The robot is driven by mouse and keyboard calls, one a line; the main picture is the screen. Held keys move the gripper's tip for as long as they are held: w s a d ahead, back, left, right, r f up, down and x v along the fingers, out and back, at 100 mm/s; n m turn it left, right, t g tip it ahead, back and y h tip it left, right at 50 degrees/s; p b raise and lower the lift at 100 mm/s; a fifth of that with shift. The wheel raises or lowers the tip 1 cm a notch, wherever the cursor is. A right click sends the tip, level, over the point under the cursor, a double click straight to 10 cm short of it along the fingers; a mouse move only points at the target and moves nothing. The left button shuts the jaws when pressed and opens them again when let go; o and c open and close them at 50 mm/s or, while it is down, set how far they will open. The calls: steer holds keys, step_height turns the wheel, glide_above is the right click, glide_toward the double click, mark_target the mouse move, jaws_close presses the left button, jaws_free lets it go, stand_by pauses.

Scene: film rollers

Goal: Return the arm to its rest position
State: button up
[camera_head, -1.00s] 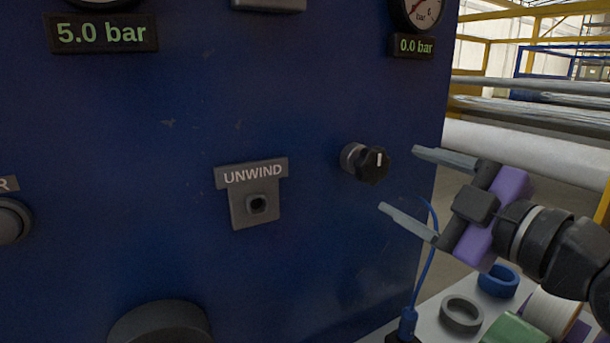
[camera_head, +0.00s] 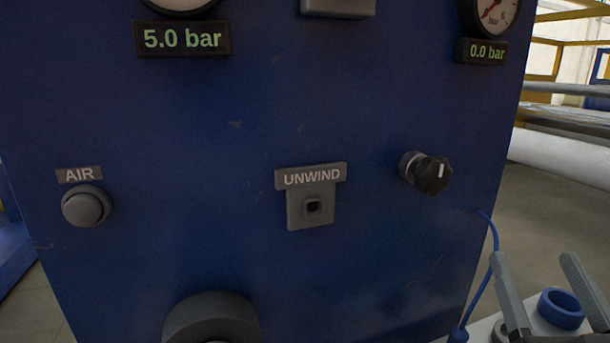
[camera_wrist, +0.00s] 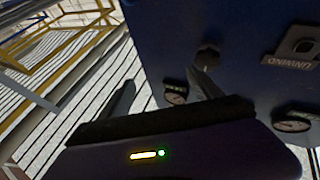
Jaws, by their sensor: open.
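My gripper (camera_head: 540,290) is at the lower right of the head view, with its two grey fingers pointing up and spread apart. It is open and nothing is between the fingers. The rest of my arm is below the frame edge. In the wrist view my gripper (camera_wrist: 160,92) also shows its fingers apart, with the blue panel (camera_wrist: 230,30) beyond. The black knob (camera_head: 428,173) on the blue panel stands up and left of my gripper, clear of it. It also shows in the wrist view (camera_wrist: 208,56).
A blue ring (camera_head: 561,308) lies on a light surface by my gripper. A blue cable (camera_head: 484,275) hangs nearby. Open floor lies behind at right.

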steer(key=s+a+f+g+y, duration=0.1)
steer(key=s+a+f+g, duration=0.3)
steer(key=s+f, duration=0.9)
steer(key=s+a+f+n+g+y+p, duration=0.1)
steer(key=s+a+f, duration=0.4)
steer(key=s+f, duration=0.8)
steer(key=s+g+y, duration=0.1)
steer(key=s+g, duration=0.1)
steer(key=s, duration=0.2)
steer(key=shift+a+g, duration=0.15)
steer(key=shift+g, duration=0.25)
